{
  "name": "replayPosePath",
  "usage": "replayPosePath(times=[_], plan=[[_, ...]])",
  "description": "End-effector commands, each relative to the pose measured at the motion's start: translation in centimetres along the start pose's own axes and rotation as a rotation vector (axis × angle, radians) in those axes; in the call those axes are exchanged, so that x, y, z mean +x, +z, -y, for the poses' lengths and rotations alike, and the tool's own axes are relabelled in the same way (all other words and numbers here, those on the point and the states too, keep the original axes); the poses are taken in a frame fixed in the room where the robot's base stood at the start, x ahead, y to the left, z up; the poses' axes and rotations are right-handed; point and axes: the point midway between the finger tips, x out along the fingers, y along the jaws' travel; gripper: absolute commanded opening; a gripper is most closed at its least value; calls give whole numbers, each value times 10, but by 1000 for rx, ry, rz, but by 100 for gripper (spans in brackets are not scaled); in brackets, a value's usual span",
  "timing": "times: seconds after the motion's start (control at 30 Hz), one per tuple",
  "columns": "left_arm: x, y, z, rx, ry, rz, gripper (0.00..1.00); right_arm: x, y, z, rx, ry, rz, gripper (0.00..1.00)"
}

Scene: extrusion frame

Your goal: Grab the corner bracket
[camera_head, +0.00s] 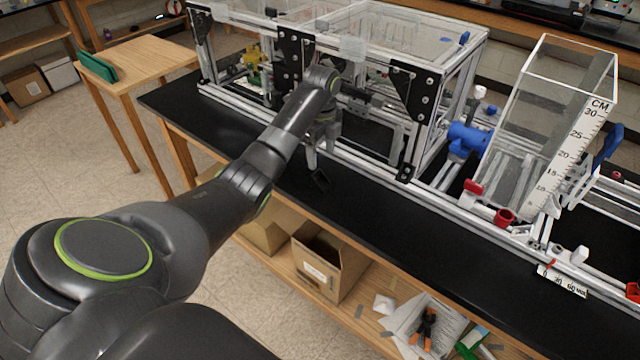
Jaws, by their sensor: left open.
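My left arm reaches in from the lower left, and my left gripper (322,155) points down over the black bench top, in front of the extrusion frame. Its fingers are apart, with nothing visible between them. A small dark piece (320,181) shows just below the fingertips, close to the bench's front edge; it looks like a loose corner bracket, but black on black makes its shape hard to tell. Another small black bracket (405,172) sits at the foot of the frame's near corner post, right of the gripper. My right gripper is out of view.
The aluminium extrusion frame (350,165) with black plates stands behind the gripper. A blue clamp (468,138) and a clear tank with a CM scale (570,150) stand right. The bench's front strip (400,225) is clear. An open cardboard box (325,262) sits on the shelf below.

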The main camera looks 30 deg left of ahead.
Motion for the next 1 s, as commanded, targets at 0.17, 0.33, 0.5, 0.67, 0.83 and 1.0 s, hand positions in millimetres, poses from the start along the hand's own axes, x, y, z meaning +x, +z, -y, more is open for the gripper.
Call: replayPosePath(times=[0.17,0.33,0.5,0.67,0.83,1.0], plan=[[25,0,0,0,2,0,62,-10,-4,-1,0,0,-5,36],[35,0,-1,0,1,0,62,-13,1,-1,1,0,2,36],[55,-1,-7,0,5,-2,62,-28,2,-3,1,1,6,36],[78,0,-8,0,2,0,62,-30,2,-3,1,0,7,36],[86,0,-8,1,0,1,62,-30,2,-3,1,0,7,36],[86,0,-8,1,-1,1,62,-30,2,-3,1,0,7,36]])
